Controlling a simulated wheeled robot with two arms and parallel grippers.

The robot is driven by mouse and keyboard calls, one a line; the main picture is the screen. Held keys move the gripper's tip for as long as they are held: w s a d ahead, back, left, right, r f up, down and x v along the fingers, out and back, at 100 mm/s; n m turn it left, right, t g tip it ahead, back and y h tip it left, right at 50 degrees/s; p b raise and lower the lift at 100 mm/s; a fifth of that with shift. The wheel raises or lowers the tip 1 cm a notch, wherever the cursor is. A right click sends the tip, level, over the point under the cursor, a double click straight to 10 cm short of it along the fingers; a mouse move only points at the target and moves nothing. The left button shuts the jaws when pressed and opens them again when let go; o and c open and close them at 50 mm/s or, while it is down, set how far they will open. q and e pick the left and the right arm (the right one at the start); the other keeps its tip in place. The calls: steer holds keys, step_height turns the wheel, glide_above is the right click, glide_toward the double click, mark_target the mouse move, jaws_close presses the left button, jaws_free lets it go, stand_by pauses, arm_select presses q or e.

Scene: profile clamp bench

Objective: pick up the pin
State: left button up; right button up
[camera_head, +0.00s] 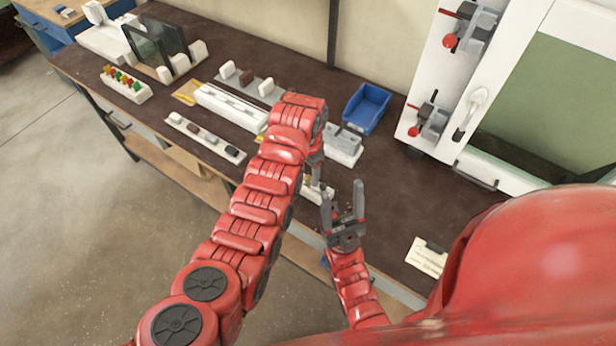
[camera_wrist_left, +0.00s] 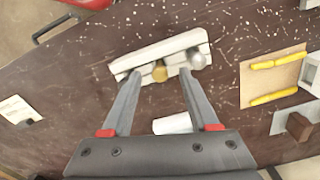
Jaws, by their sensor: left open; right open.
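A white holder (camera_wrist_left: 158,56) in the left wrist view carries a brass-coloured round piece (camera_wrist_left: 160,72) and a grey round-topped piece (camera_wrist_left: 195,60). I cannot tell for sure which of these is the pin. My left gripper (camera_wrist_left: 160,76) is open above the holder, with the brass piece showing between its fingertips; contact is not visible. In the head view the holder (camera_head: 318,191) is partly hidden by my left arm, and the left gripper (camera_head: 315,176) points down at it. My right gripper (camera_head: 343,204) is open and empty, fingers pointing up, just right of the holder.
A white strip with several small pieces (camera_head: 205,138), a blue bin (camera_head: 367,107) and a grey-and-white block (camera_head: 343,146) stand on the dark bench. A white panel with red-knobbed clamps (camera_head: 418,60) rises at the right. A paper card (camera_head: 427,257) lies at the front right.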

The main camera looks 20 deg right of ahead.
mark_target(308, 184)
arm_select(q)
steer(key=shift+f, duration=1.15)
jaws_close()
